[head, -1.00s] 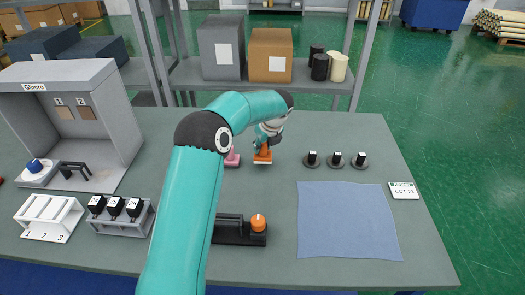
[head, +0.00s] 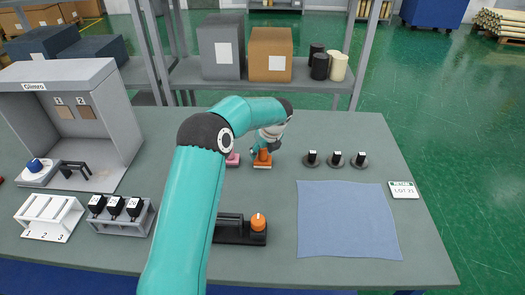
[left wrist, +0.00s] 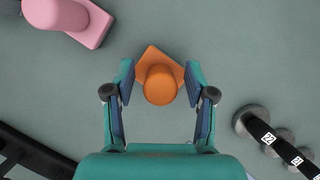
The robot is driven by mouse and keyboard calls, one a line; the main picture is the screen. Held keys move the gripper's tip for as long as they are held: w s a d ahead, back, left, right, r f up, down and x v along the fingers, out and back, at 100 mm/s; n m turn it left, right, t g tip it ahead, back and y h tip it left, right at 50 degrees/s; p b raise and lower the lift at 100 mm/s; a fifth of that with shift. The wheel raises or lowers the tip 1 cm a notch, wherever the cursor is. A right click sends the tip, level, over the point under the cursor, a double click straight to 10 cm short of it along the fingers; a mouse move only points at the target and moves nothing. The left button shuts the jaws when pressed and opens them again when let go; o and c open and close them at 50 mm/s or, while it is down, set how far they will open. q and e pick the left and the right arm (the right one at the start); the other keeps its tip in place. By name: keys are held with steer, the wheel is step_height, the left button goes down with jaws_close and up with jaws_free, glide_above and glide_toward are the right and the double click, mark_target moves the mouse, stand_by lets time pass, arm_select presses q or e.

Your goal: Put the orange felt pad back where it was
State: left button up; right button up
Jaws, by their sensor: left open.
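The orange felt pad (head: 262,161), a block with a rounded upright grip, stands on the grey table right of the pink one. In the left wrist view the orange pad (left wrist: 160,83) shows from above, its square base turned askew. My left gripper (left wrist: 161,95) is open, with one finger on each side of the pad's grip and a gap at each side. In the head view my left gripper (head: 268,145) is just above the pad and partly hidden by my arm. My right gripper is not in view.
A pink pad (head: 232,159) is close on the left, partly behind my arm. Several black-handled discs (head: 335,160) stand to the right. A blue cloth (head: 347,220) and a black stand with an orange knob (head: 258,222) are nearer. The table's back right is clear.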

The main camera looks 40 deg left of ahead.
arm_select(q)
steer(key=b+v, duration=0.1)
steer(key=v, duration=1.1)
